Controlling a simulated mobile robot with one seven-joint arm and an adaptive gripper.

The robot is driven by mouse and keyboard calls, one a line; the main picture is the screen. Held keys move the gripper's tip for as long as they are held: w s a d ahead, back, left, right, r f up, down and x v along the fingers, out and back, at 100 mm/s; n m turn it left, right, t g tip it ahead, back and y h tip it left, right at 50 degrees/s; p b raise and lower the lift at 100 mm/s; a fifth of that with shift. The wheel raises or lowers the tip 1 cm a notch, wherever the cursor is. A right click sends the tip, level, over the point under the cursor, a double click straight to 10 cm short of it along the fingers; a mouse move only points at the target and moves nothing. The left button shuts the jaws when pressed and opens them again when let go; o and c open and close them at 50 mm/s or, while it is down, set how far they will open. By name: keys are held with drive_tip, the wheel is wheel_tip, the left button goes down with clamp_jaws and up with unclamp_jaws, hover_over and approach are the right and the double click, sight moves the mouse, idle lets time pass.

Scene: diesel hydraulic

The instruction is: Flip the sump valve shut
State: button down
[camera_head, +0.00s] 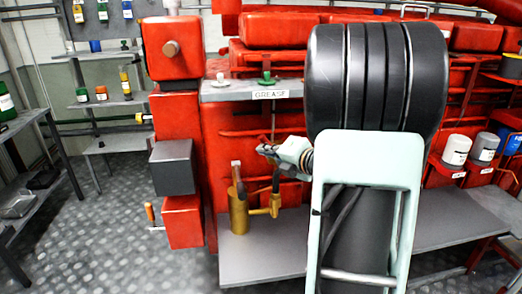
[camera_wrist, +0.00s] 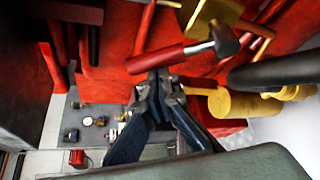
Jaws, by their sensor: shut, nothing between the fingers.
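No readable label marks the sump valve, so I cannot tell for sure which fitting it is. A brass fitting (camera_head: 238,212) stands on the grey ledge, with an upright reddish lever (camera_head: 236,172) and a black-handled lever (camera_head: 276,181) beside it. In the wrist view a red handle (camera_wrist: 160,58) with a metal end lies across the picture near brass parts (camera_wrist: 240,103), and a black handle (camera_wrist: 275,70) lies to its right. My gripper (camera_head: 262,150) is shut and empty, above and near these levers. In the wrist view its fingertips (camera_wrist: 160,78) appear just below the red handle; contact is unclear.
The grey ledge (camera_head: 262,252) runs below the red machine. A shelf with a GREASE label (camera_head: 270,95) sits above my gripper. A red box with an orange-handled lever (camera_head: 150,212) is at left. White canisters (camera_head: 456,150) stand at right. Floor is open at left.

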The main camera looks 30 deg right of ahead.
drive_tip(key=d+m+p, duration=0.1)
drive_tip(key=d+r+m+t+y+p, duration=0.1)
drive_tip(key=shift+s+d+r+m, duration=0.2)
drive_tip(key=shift+s+m, duration=0.1)
drive_tip(key=shift+m, duration=0.1)
drive_tip(key=shift+s+d+r+m+t+y+p, duration=0.15)
drive_tip(key=shift+d+m+t+p, duration=0.3)
drive_tip(key=shift+m, duration=0.15)
drive_tip(key=shift+s+d+r+m+t+y+p, duration=0.15)
drive_tip(key=shift+d+m+t+p, duration=0.25)
drive_tip(key=shift+m, duration=0.2)
drive_tip(key=shift+f, duration=0.1)
drive_tip(key=shift+a, duration=0.1)
